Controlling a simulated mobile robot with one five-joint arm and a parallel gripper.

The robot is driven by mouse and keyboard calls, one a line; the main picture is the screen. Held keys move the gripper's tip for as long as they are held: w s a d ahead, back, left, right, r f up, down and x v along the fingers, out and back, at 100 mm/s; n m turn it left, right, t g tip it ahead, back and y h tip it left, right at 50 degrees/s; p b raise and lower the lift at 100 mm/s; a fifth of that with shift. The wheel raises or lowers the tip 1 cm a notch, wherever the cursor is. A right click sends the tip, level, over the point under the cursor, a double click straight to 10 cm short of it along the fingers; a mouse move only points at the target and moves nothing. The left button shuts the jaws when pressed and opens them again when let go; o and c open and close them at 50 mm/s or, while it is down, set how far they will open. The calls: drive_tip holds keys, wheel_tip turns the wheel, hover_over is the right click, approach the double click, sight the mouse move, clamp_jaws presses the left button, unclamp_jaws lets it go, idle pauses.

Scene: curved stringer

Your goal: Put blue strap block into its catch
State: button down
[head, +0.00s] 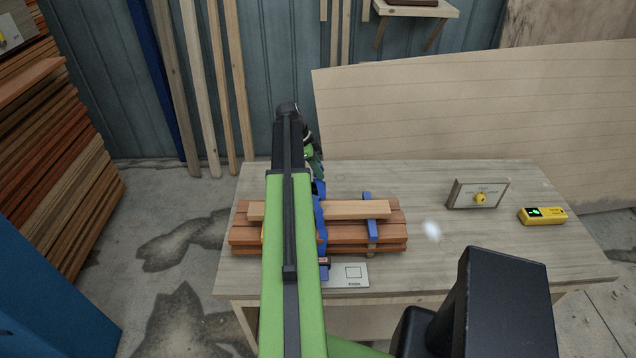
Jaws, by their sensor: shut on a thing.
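My green and black arm reaches forward over the table and hides part of the stack. My gripper (316,174) is at its far end, beyond the back edge of the wood stack, mostly hidden behind the arm. It is shut on a small blue piece, which looks like the blue strap block (319,188). Below it, a blue strap or frame (321,222) runs down across the stack, partly covered by the arm. Whether the block touches it, I cannot tell. A small dark catch-like part with a red mark (323,263) sits at the stack's front edge.
The stack of reddish boards (390,232) has a lighter board (350,209) on top and a second blue strap (370,218) at right. A white card (350,274) lies in front. A framed panel with yellow knob (478,194) and a yellow device (542,215) stand right on the wooden table (450,270).

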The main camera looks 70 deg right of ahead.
sight(319, 183)
wheel_tip(319, 183, down, 4)
drive_tip(key=b, duration=0.4)
drive_tip(key=shift+f, duration=0.2)
drive_tip(key=shift+s+r, duration=0.1)
drive_tip(key=shift+r, duration=0.2)
drive_tip(key=shift+f, duration=0.25)
drive_tip(key=c, duration=1.3)
unclamp_jaws()
drive_tip(key=shift+o, duration=0.2)
drive_tip(key=shift+r, duration=0.1)
drive_tip(key=p+v, duration=1.1)
drive_tip(key=v, duration=0.1)
drive_tip(key=shift+r, duration=0.15)
